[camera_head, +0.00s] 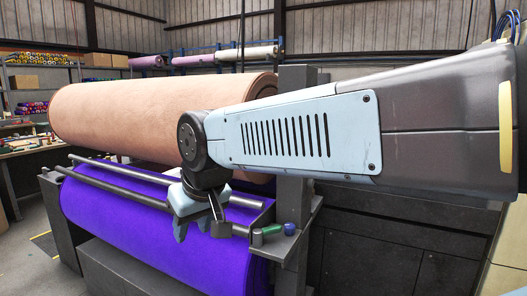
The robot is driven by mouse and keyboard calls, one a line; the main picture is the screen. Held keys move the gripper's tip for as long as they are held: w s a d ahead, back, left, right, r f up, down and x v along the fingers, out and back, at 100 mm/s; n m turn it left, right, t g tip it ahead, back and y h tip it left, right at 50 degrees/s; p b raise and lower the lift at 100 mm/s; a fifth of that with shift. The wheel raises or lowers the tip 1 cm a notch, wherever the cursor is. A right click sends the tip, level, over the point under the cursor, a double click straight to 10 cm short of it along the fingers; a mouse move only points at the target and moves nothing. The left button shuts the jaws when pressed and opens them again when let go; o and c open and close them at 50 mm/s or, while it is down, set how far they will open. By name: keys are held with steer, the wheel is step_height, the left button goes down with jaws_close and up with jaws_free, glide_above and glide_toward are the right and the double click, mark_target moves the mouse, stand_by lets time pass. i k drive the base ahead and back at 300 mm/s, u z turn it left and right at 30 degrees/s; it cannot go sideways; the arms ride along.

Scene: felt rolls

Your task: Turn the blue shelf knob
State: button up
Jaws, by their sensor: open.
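The blue knob (290,229) is small and rounded. It sits at the right end of a small grey shelf (288,246) on the dark post, at the right end of the rollers. My gripper (201,232) hangs below my wrist, left of the knob and apart from it in the picture. It is open and nothing shows between its fingers. The gripper hides part of the purple roll and the rods behind it. How far the fingers are from the knob in depth, I cannot tell.
A green knob (269,230) lies just left of the blue one. A large peach felt roll (150,112) and a purple felt roll (130,215) fill the left. Metal rods (120,184) run above the purple roll. A dark post (293,200) stands behind the shelf.

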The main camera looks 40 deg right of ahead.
mark_target(289, 228)
steer(key=z, duration=0.65)
steer(key=i, duration=0.1)
steer(key=u, duration=1.95)
steer(key=k, duration=1.85)
steer(key=z, duration=1.7)
steer(key=i, duration=1)
steer(key=u, duration=0.05)
